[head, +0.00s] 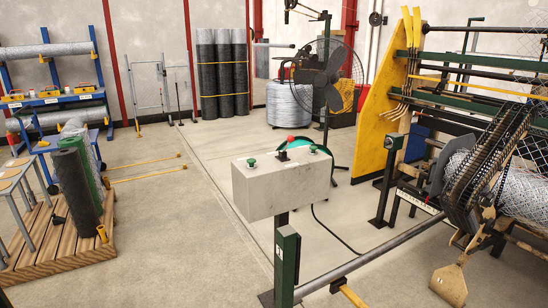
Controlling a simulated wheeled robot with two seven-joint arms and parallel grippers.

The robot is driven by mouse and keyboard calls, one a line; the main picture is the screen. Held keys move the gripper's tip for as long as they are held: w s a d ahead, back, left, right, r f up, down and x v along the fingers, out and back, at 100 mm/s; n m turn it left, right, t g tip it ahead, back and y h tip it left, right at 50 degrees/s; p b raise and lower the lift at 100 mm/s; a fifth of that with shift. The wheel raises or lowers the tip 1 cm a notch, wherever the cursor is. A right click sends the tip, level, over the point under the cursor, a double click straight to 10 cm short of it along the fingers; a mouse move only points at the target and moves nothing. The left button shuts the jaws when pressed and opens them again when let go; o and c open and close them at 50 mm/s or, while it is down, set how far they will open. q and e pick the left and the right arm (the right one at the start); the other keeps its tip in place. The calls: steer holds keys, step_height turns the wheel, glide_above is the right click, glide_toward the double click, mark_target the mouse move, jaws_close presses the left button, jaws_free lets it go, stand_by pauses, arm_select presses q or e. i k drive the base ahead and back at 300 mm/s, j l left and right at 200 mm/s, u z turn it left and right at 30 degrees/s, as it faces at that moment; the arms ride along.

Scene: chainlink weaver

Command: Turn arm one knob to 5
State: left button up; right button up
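A grey control box (270,192) stands on a dark green post (287,262) in the middle of the head view. Its top carries two green buttons, one at the left (251,162) and one at the right (312,148), a red button (291,139), and a small dark control (283,156) between them. I cannot tell whether any of these is the arm one knob, and no numbers or dial marks are readable. Neither of my grippers shows in the view.
The weaving machine (480,110) with its yellow side panel (385,105) fills the right. A grey pipe (370,255) runs low across the front right. A black fan (325,75) stands behind the box.

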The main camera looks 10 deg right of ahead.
mark_target(489, 197)
steer(key=i+l, duration=0.15)
steer(key=l, duration=0.2)
steer(key=i+l, duration=0.15)
steer(key=l, duration=0.2)
steer(key=i+l, duration=0.15)
steer(key=l, duration=0.2)
steer(key=i+l, duration=0.15)
steer(key=l, duration=0.2)
steer(key=i+l, duration=0.15)
steer(key=l, duration=0.2)
steer(key=i+l, duration=0.15)
steer(key=l, duration=0.25)
steer(key=i+l, duration=0.1)
steer(key=l, duration=0.35)
steer(key=i+l, duration=0.1)
steer(key=l, duration=0.85)
steer(key=i+l, duration=0.15)
steer(key=l, duration=0.35)
steer(key=i+l, duration=0.1)
steer(key=l, duration=0.35)
